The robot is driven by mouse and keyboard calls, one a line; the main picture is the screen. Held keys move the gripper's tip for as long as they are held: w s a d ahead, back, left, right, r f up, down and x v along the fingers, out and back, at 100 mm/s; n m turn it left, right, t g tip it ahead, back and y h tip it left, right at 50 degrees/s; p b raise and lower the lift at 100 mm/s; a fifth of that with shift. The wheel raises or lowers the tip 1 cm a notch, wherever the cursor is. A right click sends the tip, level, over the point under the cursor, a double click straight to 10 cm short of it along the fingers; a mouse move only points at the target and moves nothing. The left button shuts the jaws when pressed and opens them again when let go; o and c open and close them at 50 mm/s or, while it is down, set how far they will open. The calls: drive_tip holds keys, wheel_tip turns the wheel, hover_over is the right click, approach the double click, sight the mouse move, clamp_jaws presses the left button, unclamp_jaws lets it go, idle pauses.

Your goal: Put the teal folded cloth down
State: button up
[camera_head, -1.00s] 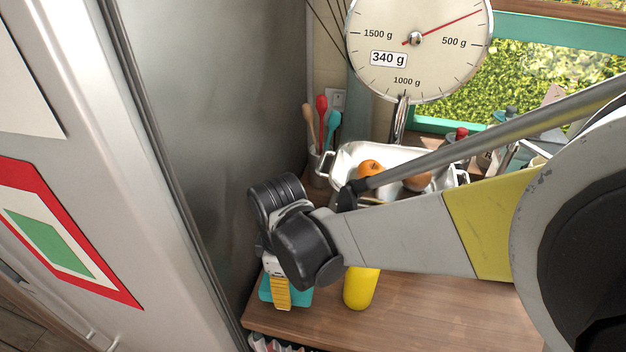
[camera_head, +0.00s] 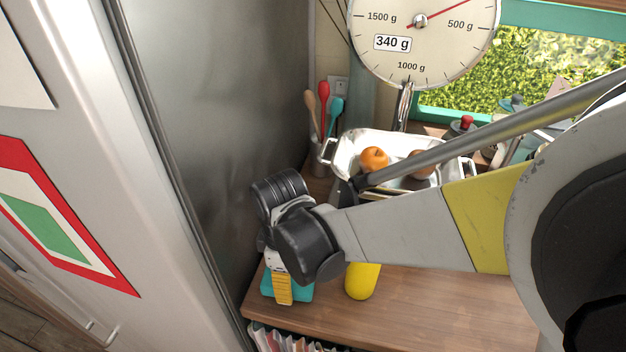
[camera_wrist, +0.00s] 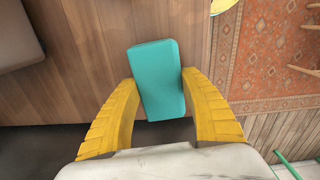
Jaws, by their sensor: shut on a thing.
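The teal folded cloth (camera_wrist: 157,75) is a rounded block between the two yellow fingers of my gripper (camera_wrist: 158,88) in the wrist view. My gripper is shut on it, one finger at each side. In the head view the cloth (camera_head: 298,292) shows partly behind my gripper (camera_head: 283,290), at the left end of the wooden counter (camera_head: 420,310). I cannot tell whether the cloth touches the counter or hangs just above it. My arm hides part of the counter.
A yellow cylinder (camera_head: 361,281) stands just right of the cloth. A metal tray (camera_head: 345,155) with orange fruit (camera_head: 374,159) hangs under a dial scale (camera_head: 423,40) behind. A steel appliance wall (camera_head: 230,130) closes the left side. The counter's front right is clear.

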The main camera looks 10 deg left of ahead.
drive_tip(key=shift+f, duration=0.3)
idle(0.4)
drive_tip(key=o, duration=1.3)
wheel_tip(320, 180, up, 12)
drive_tip(key=shift+r, duration=0.1)
clamp_jaws()
